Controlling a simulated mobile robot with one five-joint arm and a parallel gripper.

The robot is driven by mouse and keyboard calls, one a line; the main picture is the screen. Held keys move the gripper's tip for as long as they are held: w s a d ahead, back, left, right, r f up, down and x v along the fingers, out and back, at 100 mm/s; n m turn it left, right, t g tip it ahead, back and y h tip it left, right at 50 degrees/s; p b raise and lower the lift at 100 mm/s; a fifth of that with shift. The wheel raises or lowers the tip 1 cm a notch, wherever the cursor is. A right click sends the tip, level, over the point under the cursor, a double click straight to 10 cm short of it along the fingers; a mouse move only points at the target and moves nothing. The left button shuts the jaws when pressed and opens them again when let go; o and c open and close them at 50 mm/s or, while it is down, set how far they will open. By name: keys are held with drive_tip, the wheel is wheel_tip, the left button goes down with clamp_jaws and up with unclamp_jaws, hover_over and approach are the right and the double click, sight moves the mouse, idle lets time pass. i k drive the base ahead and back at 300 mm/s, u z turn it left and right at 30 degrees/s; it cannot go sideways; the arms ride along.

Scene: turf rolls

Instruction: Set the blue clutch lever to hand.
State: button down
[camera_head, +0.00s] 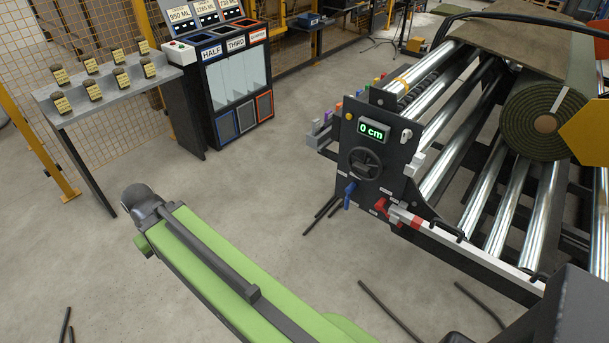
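The blue clutch lever (349,194) is on the lower left of the black control panel (345,138) of the roller machine. It points downward, tilted a little; small labels near it are too small to read. A black handwheel (365,163) is just above it, and a green display above that reads 0 cm. A red lever (381,205) sits to its right on the same panel. My green arm crosses the lower left and middle, with a dark joint at its far end. I see no gripper fingers, and nothing of mine touches the lever.
A turf roll (538,122) lies on the shiny rollers (455,135) at right. A white rail (480,258) runs along the machine's front. Several dark rods lie on the floor. A shelf (105,87) with jars and a bin cabinet (225,85) stand behind left. Floor before the panel is mostly clear.

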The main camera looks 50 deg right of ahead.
sight(353, 185)
drive_tip(key=z, duration=1.9)
drive_tip(key=k, duration=1.3)
drive_tip(key=u, duration=0.05)
drive_tip(key=i, duration=1)
drive_tip(key=u, duration=0.75)
drive_tip(key=i, duration=0.7)
drive_tip(key=u, duration=0.45)
